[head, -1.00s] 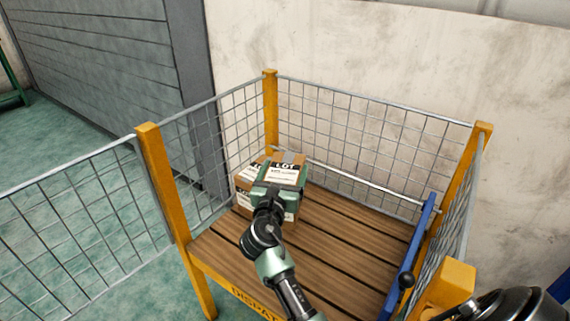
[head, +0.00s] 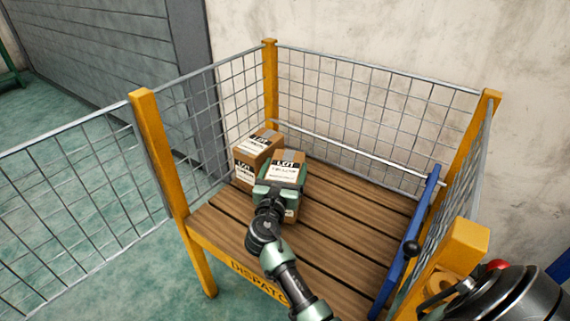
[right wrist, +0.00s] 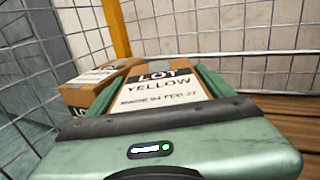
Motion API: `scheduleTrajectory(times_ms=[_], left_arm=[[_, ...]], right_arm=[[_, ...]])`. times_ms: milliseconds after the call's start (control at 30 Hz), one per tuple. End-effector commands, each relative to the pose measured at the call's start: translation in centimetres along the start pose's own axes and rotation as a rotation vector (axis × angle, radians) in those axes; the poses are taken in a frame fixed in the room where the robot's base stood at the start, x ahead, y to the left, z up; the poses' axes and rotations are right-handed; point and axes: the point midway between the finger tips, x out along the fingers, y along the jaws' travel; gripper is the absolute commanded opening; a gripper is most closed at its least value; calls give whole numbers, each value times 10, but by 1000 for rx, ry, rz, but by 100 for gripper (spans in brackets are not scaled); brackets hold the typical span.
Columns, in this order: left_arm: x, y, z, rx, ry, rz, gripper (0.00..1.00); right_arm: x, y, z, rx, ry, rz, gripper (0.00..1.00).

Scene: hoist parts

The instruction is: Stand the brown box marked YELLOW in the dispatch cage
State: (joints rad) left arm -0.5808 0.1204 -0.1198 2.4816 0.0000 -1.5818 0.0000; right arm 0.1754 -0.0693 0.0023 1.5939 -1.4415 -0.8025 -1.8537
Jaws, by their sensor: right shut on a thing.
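The brown box marked YELLOW (head: 288,170) is in the dispatch cage, on or just above its slatted wooden floor (head: 330,220); I cannot tell if it touches. Its white LOT label faces up in the head view and reads YELLOW in the right wrist view (right wrist: 163,82). My right gripper (head: 280,184) is shut on this box. A second brown box (head: 257,152) with a LOT label stands behind and left of it, close beside it; it also shows in the right wrist view (right wrist: 95,85). My left gripper is not in view.
Yellow posts (head: 270,80) and wire mesh walls (head: 375,105) bound the cage. A blue bar (head: 408,240) with a black knob stands at its right side. The floor slats to the right of the held box are clear.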

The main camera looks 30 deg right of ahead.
Motion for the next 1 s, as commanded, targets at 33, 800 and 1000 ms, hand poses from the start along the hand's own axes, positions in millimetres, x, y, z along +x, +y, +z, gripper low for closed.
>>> scheduleTrajectory(times_ms=[33,800,1000], left_arm=[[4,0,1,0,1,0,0],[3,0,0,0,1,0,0],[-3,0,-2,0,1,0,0]], right_arm=[[1,1,-1,2,-11,2,9],[-2,1,-6,2,-1,1,100],[-32,0,-6,2,1,2,100]])
